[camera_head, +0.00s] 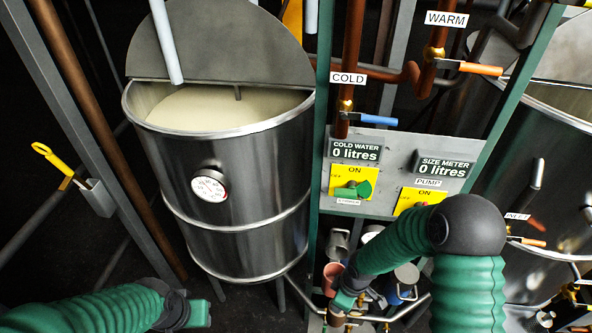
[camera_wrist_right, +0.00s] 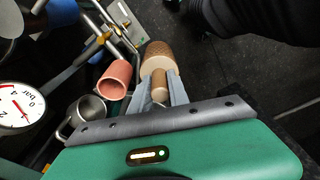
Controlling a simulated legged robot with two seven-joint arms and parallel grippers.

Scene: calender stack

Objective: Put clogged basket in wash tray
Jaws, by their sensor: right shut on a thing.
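My right gripper (camera_wrist_right: 162,92) is shut on the tan, rod-like handle of a brown, meshed cylinder (camera_wrist_right: 156,53), which looks like the clogged basket. In the wrist view the basket extends beyond the fingertips, its pale end towards me. In the head view my right arm reaches down to the low pipework, and the gripper is small and partly hidden there. My left gripper (camera_head: 199,314) is at the bottom left, below the big steel tank; its fingers cannot be made out. I cannot identify a wash tray in either view.
A pink cup (camera_wrist_right: 115,80) and a steel cup (camera_wrist_right: 88,109) stand close to the right gripper. A dial gauge (camera_wrist_right: 20,107) and pipes lie to the left. The steel tank (camera_head: 240,185) and the control panel (camera_head: 385,150) stand behind. Dark floor is open at the wrist view's right.

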